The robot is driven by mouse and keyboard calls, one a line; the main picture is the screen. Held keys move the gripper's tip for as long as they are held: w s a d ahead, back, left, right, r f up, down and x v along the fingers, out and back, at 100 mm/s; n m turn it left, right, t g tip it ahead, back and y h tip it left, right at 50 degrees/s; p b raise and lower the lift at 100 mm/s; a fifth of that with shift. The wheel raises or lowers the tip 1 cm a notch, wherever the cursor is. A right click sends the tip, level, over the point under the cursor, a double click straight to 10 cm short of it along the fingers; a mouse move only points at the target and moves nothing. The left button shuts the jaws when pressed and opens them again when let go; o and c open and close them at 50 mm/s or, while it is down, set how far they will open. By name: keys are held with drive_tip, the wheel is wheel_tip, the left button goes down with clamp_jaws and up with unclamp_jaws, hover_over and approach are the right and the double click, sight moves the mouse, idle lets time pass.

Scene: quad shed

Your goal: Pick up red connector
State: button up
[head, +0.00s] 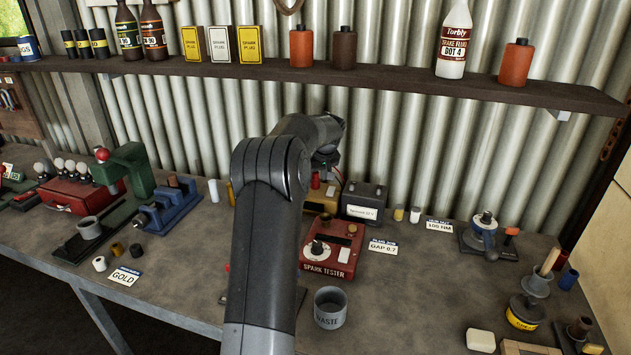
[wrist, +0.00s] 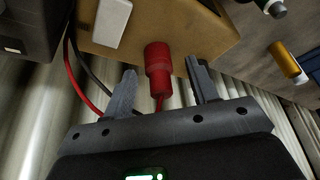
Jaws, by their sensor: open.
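The red connector (wrist: 155,55), a short ribbed red cylinder, shows in the wrist view against the tan box (wrist: 205,35). A red cable leaves its end nearer my gripper. My gripper (wrist: 161,68) is open, with one finger on each side of the connector and a visible gap on both sides. I cannot tell whether the fingertips touch the box. In the head view my arm hides most of the gripper; the tan box (head: 318,207) shows behind the red spark tester (head: 335,248), with small red pieces above it.
A dark battery (head: 363,203) stands right of the tan box, close to the corrugated wall. Red and black cables (wrist: 82,75) run beside one finger. A shelf (head: 420,82) with bottles and cans hangs above. A grey waste cup (head: 330,308) stands in front of the tester.

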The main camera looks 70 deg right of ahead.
drive_tip(key=shift+c, duration=0.4)
drive_tip(key=c, duration=1)
drive_tip(key=shift+o, duration=0.2)
drive_tip(key=shift+r, duration=0.65)
wheel_tip(320, 180, up, 2)
drive_tip(key=shift+r, duration=0.1)
drive_tip(key=s+a, duration=1.2)
drive_tip(key=shift+s+a, duration=0.4)
drive_tip(key=shift+w, duration=0.1)
